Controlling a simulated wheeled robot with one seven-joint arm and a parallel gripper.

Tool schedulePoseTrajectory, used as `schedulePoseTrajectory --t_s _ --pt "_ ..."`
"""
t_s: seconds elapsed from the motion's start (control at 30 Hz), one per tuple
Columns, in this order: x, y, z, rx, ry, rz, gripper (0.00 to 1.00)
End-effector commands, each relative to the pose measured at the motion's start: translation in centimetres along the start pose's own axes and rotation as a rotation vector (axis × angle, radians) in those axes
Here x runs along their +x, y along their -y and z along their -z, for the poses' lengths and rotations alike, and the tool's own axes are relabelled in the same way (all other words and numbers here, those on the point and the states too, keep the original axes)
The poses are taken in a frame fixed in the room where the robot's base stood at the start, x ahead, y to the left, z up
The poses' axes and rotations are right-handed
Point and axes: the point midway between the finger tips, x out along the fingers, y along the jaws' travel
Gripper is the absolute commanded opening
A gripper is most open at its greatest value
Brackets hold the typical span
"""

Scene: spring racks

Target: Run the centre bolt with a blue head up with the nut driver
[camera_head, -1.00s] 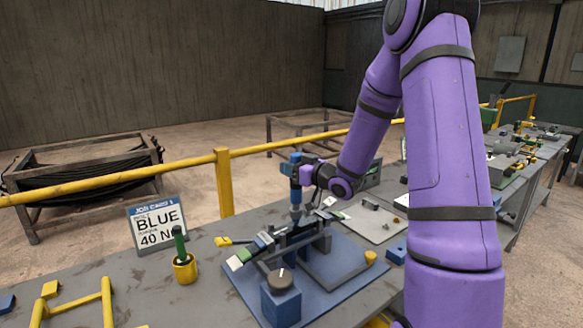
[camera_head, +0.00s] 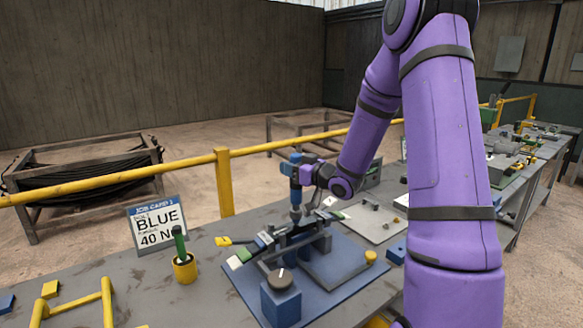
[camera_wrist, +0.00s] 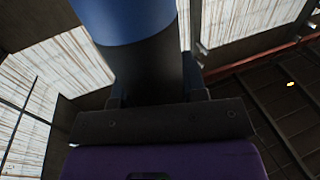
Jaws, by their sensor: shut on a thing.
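My gripper (camera_head: 305,174) is shut on the nut driver (camera_head: 295,180), a blue and dark upright tool. The driver stands over the middle of the spring rack (camera_head: 300,240) on a blue base plate, its lower end down at the clamped springs. The driver's blue and black body (camera_wrist: 140,60) fills the upper middle of the wrist view, in front of the dark jaws. The centre bolt and its blue head are hidden under the driver's tip, so I cannot tell how they meet.
A job card (camera_head: 157,226) reading BLUE and 40 stands at the left. A yellow cup (camera_head: 185,270) holds a green-handled tool. A yellow rail (camera_head: 225,185) runs behind the bench.

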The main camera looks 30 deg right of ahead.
Motion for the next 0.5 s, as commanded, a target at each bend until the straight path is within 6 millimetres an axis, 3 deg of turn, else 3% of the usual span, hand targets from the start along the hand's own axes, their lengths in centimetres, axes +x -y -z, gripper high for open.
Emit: schedulePoseTrajectory --t_s 0.5 --pt "0.03 -0.01 -0.39 0.0 -0.002 0.0 0.01"
